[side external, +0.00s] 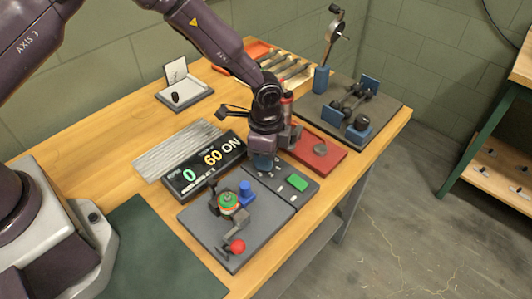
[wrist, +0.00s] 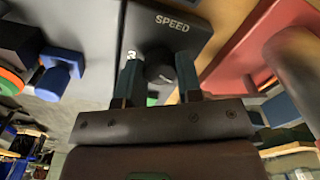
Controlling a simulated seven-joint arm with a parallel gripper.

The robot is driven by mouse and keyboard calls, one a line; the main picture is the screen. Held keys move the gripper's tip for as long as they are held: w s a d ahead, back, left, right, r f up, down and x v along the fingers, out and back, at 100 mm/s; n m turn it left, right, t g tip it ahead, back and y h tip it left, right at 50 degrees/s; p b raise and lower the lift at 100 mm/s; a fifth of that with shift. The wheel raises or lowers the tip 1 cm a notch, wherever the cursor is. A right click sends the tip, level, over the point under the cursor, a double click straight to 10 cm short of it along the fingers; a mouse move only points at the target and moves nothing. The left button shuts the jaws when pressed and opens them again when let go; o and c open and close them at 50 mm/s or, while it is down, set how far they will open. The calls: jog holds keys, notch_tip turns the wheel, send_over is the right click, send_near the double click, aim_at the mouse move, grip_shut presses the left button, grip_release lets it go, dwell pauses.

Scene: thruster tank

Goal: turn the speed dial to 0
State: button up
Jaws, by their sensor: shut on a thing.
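The speed dial (wrist: 160,70) is a dark round knob on a grey panel, below the printed word SPEED (wrist: 172,22) in the wrist view. My gripper (wrist: 159,72) has one finger on each side of it and is shut on it. In the side view my gripper (side external: 264,160) points down onto the control panel (side external: 277,196) and hides the dial. The display (side external: 204,165) behind the panel shows a green 0, a yellow 60 and ON. The small labels above the numbers are too small to read.
A green button (side external: 297,182) sits on the panel close to my gripper. To the left is a grey plate (side external: 205,238) with a blue post (side external: 245,190), a green-topped part (side external: 228,200) and a red ball (side external: 237,246). A red tray (side external: 329,160) lies close on the right.

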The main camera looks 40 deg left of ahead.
jog(key=shift+n, duration=0.6)
jog(key=o, duration=0.9)
jog(key=shift+o, duration=0.2)
notch_tip(320, 180, up, 13)
jog(key=shift+n, duration=0.4)
